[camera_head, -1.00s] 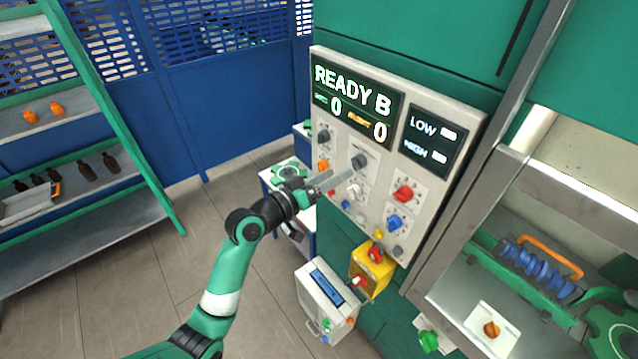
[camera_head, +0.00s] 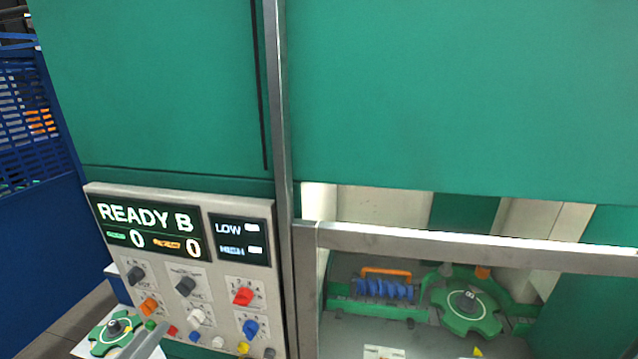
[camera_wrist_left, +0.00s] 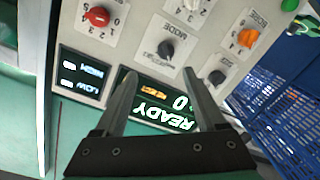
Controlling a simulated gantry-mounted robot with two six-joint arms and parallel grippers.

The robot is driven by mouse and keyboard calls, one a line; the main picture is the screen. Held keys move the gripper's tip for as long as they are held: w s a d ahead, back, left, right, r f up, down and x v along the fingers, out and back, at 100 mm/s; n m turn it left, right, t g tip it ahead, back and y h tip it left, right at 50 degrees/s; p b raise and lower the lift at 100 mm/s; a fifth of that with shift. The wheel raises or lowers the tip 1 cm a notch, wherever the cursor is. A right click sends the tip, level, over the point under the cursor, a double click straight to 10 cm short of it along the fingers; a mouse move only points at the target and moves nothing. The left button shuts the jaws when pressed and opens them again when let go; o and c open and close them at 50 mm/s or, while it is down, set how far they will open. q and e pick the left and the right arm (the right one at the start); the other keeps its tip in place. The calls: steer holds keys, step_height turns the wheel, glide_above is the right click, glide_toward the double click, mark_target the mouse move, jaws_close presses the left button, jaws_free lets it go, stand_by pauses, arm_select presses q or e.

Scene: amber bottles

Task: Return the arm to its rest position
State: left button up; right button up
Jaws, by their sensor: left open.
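My left gripper (camera_head: 146,341) shows only as a grey finger at the bottom left of the head view, just in front of the lower control panel. The rest of my left arm is out of that view. In the left wrist view, my left gripper (camera_wrist_left: 160,78) has its two fingers apart with nothing between them. The fingers point at the control panel (camera_head: 222,285), near a dark knob, which shows in the wrist view (camera_wrist_left: 166,49). I cannot tell whether a fingertip touches the panel. My right gripper is in neither view.
The panel's display (camera_head: 150,228) reads READY B with two zeros. A red knob (camera_head: 243,296) and a blue knob (camera_head: 250,328) sit to the right. A grey metal frame (camera_head: 470,245) borders the opening, with blue parts (camera_head: 384,290) and a green wheel (camera_head: 466,305) inside. A blue mesh fence (camera_head: 38,130) stands left.

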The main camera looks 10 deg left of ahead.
arm_select(q)
steer(key=d+r+m+t+h+p, duration=0.1)
steer(key=d+r+m+h, duration=0.1)
steer(key=d+r, duration=0.55)
steer(key=w+d+r+m+t+h+p, duration=0.1)
steer(key=d+r+m+t+h+p, duration=0.2)
steer(key=r, duration=0.8)
steer(key=d+r+m+h, duration=0.1)
steer(key=d+r+m, duration=0.1)
steer(key=d+r, duration=0.6)
steer(key=s+r+t+y, duration=0.1)
steer(key=s+r+t, duration=0.2)
steer(key=s+r, duration=0.2)
steer(key=s+r+t+y+p, duration=0.1)
steer(key=s+r, duration=0.4)
steer(key=r, duration=0.6)
steer(key=shift+s+a+r+m+t+y, duration=0.2)
steer(key=shift+r+m+t+y, duration=0.15)
steer(key=shift+t+y, duration=0.6)
